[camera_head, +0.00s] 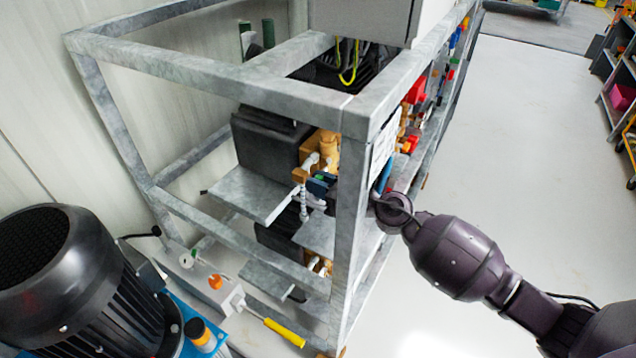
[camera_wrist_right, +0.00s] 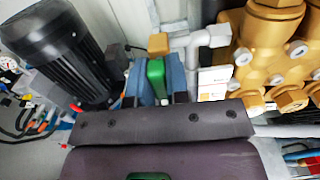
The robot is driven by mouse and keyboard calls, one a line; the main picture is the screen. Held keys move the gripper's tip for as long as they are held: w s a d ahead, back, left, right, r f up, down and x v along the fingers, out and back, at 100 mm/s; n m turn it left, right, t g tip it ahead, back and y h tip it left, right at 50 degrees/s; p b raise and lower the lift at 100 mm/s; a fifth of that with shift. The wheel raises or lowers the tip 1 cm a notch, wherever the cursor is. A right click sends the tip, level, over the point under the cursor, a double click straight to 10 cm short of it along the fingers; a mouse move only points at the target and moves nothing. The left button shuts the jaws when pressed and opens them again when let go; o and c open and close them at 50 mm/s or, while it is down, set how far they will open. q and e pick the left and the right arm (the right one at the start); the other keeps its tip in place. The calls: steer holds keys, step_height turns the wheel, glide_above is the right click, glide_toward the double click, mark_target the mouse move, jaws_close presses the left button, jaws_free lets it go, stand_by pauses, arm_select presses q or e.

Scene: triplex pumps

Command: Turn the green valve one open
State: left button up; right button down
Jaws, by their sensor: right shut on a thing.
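The green valve (camera_wrist_right: 155,72) shows in the right wrist view as a green handle standing upright between two blue fingers. My right gripper (camera_wrist_right: 156,84) is shut on this handle, one finger on each side. A brass-yellow fitting (camera_wrist_right: 158,43) and grey pipework sit just beyond it. In the head view my right arm comes in from the right and reaches behind the front post of the grey frame. The blue fingers of my right gripper (camera_head: 320,184) show there beside brass pump parts; the handle is mostly hidden. My left gripper is not in view.
The grey metal frame (camera_head: 210,75) surrounds the pumps, its front post close to my right wrist. A brass pump block (camera_wrist_right: 275,50) stands right of the valve in the wrist view. A black motor (camera_head: 60,270) stands at the lower left. The floor (camera_head: 520,150) on the right is clear.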

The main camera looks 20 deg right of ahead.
steer(key=shift+n, duration=0.3)
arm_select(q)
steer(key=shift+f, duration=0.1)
arm_select(e)
steer(key=c, duration=1.1)
jaws_free()
arm_select(q)
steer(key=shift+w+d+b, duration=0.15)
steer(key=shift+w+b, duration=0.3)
steer(key=shift+b, duration=0.05)
arm_select(e)
steer(key=v, duration=1.1)
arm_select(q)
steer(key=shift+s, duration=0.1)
